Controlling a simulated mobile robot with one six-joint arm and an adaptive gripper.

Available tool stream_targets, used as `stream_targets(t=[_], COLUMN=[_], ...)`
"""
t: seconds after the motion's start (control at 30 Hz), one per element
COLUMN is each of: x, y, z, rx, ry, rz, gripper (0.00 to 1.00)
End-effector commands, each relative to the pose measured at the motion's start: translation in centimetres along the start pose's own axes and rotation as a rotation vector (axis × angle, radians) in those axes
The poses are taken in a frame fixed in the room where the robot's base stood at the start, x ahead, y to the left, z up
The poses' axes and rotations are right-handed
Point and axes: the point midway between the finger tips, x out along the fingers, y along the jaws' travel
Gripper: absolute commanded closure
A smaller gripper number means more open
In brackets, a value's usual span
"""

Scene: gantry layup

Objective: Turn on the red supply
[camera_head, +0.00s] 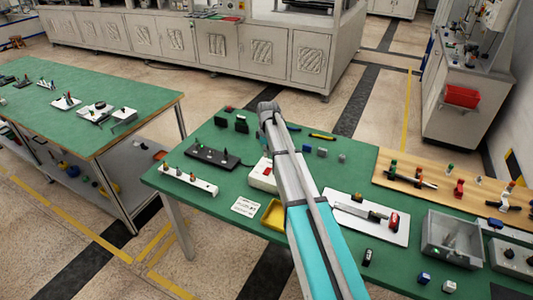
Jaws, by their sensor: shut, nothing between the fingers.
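No part clearly marked as the red supply can be made out. A white box (260,180) with a small red part on top stands on the near green table, partly hidden by my arm. A white plate (345,226) right of my arm carries a grey bar and an upright red part (393,220). My arm crosses the table from the bottom edge to its far side. My gripper's fingers cannot be seen.
The green table (230,215) also bears a white strip with pegs (188,181), a dark strip (212,156), a yellow tray (273,215), a wooden board (430,186) with coloured parts and a grey bin (452,240). Another green table (60,115) stands left across an aisle.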

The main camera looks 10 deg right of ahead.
Motion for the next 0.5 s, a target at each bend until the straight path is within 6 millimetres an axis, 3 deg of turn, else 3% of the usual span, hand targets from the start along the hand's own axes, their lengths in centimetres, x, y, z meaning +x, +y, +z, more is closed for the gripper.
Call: stream_targets(t=[0.5], x=[-4.6], y=[-0.9], z=[0.0], rx=[0.000], ry=[0.000], rz=[0.000], gripper=[1.00])
